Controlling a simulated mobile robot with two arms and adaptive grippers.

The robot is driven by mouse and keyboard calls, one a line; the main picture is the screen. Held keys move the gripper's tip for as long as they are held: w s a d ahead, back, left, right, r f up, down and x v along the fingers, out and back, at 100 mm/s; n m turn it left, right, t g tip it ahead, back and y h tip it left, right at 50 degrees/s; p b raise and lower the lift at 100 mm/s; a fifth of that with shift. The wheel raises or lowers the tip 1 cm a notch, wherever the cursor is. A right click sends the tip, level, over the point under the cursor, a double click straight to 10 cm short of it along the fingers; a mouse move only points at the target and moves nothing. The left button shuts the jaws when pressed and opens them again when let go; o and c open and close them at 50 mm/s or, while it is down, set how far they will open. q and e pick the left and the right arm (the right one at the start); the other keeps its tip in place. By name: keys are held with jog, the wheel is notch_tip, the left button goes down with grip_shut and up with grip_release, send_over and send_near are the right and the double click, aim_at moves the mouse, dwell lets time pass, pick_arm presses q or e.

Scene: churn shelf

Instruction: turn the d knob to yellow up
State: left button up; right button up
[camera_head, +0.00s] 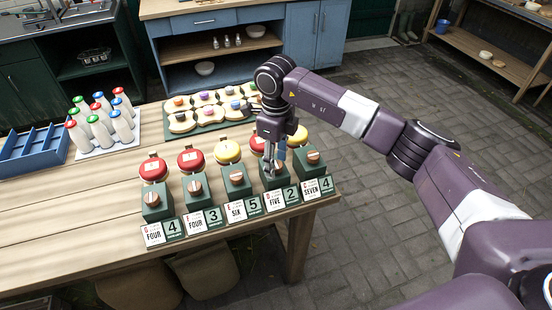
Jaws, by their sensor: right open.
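A row of green boxes stands along the table's front right edge, each with a round copper-coloured knob. Knobs show on the first box (152,198), second box (195,187), third box (236,177) and rightmost box (313,157). The letters on the cards are too small to read surely, so I cannot tell which knob is d. My right gripper (273,168) is open, pointing down at the fourth box (278,182) and mostly hiding its knob. Whether it touches that knob is unclear. My left gripper is out of view.
Red and yellow round-topped things stand behind the boxes, such as a yellow one (228,151). Number cards (206,219) line the front. Bottles with coloured caps (100,127), a blue tray (35,150) and a board of small coloured-topped items (208,107) lie behind. Bare tabletop (75,215) is at left.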

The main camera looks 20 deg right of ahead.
jog(key=shift+c, duration=0.4)
jog(key=c, duration=1.1)
jog(key=m+b, duration=0.2)
jog(key=m, duration=0.2)
jog(key=m+b, duration=0.2)
jog(key=m, duration=0.2)
jog(key=m+b, duration=0.1)
jog(key=m, duration=0.4)
jog(key=shift+b, duration=0.3)
jog(key=m+b, duration=0.1)
jog(key=m, duration=0.3)
jog(key=shift+r+m, duration=0.1)
jog(key=shift+m, duration=0.3)
